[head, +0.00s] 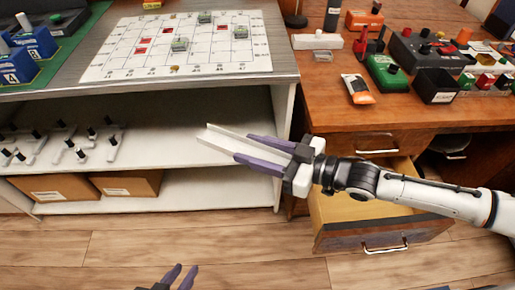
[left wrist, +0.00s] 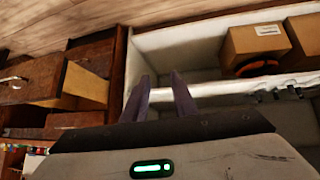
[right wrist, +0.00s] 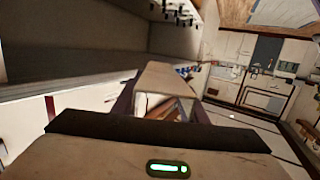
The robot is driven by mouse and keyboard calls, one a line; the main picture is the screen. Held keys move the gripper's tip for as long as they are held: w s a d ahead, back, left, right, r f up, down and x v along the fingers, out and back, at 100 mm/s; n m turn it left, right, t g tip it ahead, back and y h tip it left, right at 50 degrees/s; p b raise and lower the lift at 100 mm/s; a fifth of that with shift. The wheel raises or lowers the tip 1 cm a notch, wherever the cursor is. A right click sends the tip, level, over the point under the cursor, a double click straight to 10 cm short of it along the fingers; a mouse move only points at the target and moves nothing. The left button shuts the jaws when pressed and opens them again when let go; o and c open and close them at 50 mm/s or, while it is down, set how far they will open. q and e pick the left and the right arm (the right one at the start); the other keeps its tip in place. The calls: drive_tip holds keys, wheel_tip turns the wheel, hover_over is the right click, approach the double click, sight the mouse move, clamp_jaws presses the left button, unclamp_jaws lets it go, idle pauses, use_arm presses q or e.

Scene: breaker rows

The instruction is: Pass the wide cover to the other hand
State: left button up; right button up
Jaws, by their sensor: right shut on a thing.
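The wide cover (head: 226,133) is a pale channel-like piece with two long edges, held in the air in front of the shelf unit. My right gripper (head: 243,147) is shut on it, with the purple fingers along its sides; the cover's far end sticks out to the left. The cover (right wrist: 166,76) also shows between the fingers in the right wrist view. My left gripper (head: 182,277) is low at the bottom edge of the head view, apart from the cover. Its fingers (left wrist: 161,92) stand apart with nothing between them in the left wrist view.
A white panel with a marked grid (head: 190,50) lies on the grey bench top. The wooden desk (head: 310,95) at right holds several devices; a drawer (head: 380,240) stands open beneath my right arm.

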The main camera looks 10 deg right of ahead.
use_arm(q)
drive_tip(key=w+d+r+m+t+h, duration=0.2)
drive_tip(key=w+d+r+m+t, duration=0.1)
drive_tip(key=w+r, duration=0.35)
drive_tip(key=w+d+r+m+t+h, duration=0.1)
drive_tip(key=w+d+r+m+t, duration=0.2)
drive_tip(key=w+r, duration=0.35)
use_arm(e)
drive_tip(key=shift+w, duration=0.1)
use_arm(q)
drive_tip(key=w+d+r+m+t+h, duration=0.1)
drive_tip(key=d+r+m+h, duration=0.3)
drive_tip(key=r, duration=0.3)
drive_tip(key=w+d+r+m+t+h, duration=0.1)
drive_tip(key=d+r+m+h, duration=0.25)
drive_tip(key=r, duration=0.35)
drive_tip(key=s+d+r+m+g+h, duration=0.3)
drive_tip(key=d+r+m+g+h, duration=0.5)
drive_tip(key=m, duration=0.7)
drive_tip(key=s+d+r+m+g+h, duration=0.25)
drive_tip(key=d+m+g, duration=0.35)
drive_tip(key=m+g, duration=0.3)
drive_tip(key=m+y, duration=2.1)
drive_tip(key=y, duration=0.3)
hover_over(212, 142)
drive_tip(key=f, duration=0.2)
wheel_tip(212, 142, down, 12)
drive_tip(key=shift+a+r, duration=0.1)
drive_tip(key=shift+r, duration=0.1)
